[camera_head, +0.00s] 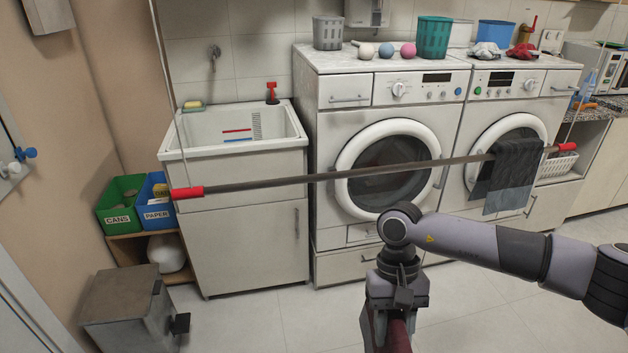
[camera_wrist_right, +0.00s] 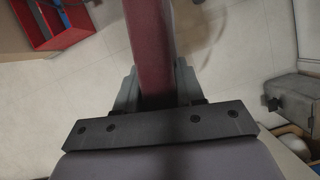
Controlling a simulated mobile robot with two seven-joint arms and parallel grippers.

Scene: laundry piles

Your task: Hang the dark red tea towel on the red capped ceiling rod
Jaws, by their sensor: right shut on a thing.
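The ceiling rod (camera_head: 300,179) is a thin grey bar with a red cap at each end. It hangs level-ish on thin wires in front of the sink and washing machines. The dark red tea towel (camera_head: 398,340) hangs from my right gripper (camera_head: 388,318), at the lower middle of the head view and below the rod. In the right wrist view the towel (camera_wrist_right: 152,45) runs between the two fingers of the gripper (camera_wrist_right: 156,88), which are shut on it. The towel's lower part is cut off in the head view. My left gripper is not in view.
A dark grey cloth (camera_head: 513,172) hangs over the rod's right part; the rod's middle and left are bare. Behind stand a sink (camera_head: 232,130) and two washing machines (camera_head: 345,190). A grey pedal bin (camera_head: 130,310) and green and blue boxes are at left.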

